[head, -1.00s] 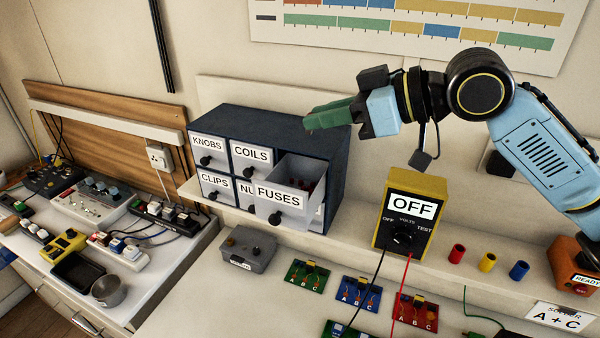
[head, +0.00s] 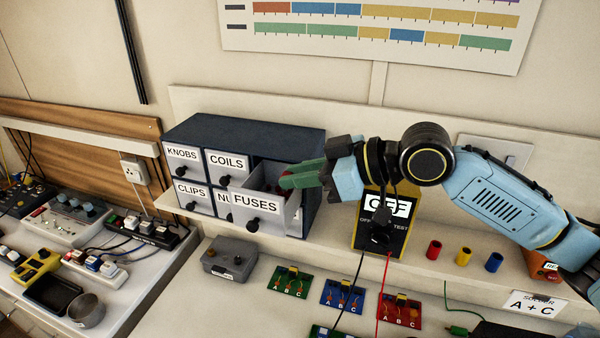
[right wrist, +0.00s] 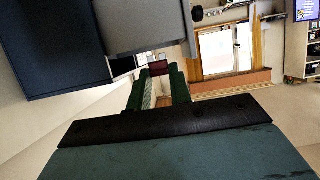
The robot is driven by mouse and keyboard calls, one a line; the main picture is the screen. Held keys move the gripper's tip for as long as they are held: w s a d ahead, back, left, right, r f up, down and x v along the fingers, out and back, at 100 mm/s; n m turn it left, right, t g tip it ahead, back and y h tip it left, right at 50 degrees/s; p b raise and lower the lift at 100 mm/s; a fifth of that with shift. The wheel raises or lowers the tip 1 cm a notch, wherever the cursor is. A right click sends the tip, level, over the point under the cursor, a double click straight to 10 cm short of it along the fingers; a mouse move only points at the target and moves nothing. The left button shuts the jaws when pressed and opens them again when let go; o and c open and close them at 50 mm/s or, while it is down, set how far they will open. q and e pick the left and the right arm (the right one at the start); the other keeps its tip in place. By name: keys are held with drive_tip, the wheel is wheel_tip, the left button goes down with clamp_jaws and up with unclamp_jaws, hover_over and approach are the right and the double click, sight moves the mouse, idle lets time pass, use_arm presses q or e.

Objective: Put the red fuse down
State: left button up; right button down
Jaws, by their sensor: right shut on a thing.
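The red fuse (right wrist: 158,67) is a small dark red piece between the fingertips of my right gripper (right wrist: 156,75) in the right wrist view. My right gripper (head: 286,181) is shut on it, its green fingers over the open drawer labelled FUSES (head: 253,206) in the head view. The drawer is pulled out of the dark blue cabinet (head: 225,135). Small dark red pieces show inside it, partly hidden by the fingers. Whether the held fuse touches the drawer cannot be told. My left gripper is not in view.
A yellow tester (head: 369,238) reading OFF stands close under my right arm. Red (head: 434,249), yellow (head: 464,256) and blue (head: 494,262) cylinders stand to its right. A grey box (head: 230,257) and small circuit boards lie below the cabinet.

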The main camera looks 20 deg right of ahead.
drive_tip(key=shift+f, duration=0.45)
drive_tip(key=c, duration=1.3)
unclamp_jaws()
use_arm(q)
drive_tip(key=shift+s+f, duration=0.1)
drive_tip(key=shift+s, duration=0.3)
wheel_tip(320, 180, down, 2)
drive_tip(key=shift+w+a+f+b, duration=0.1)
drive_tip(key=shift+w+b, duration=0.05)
drive_tip(key=shift+b, duration=0.95)
use_arm(e)
drive_tip(key=v, duration=0.8)
drive_tip(key=r+v, duration=0.1)
drive_tip(key=v, duration=0.3)
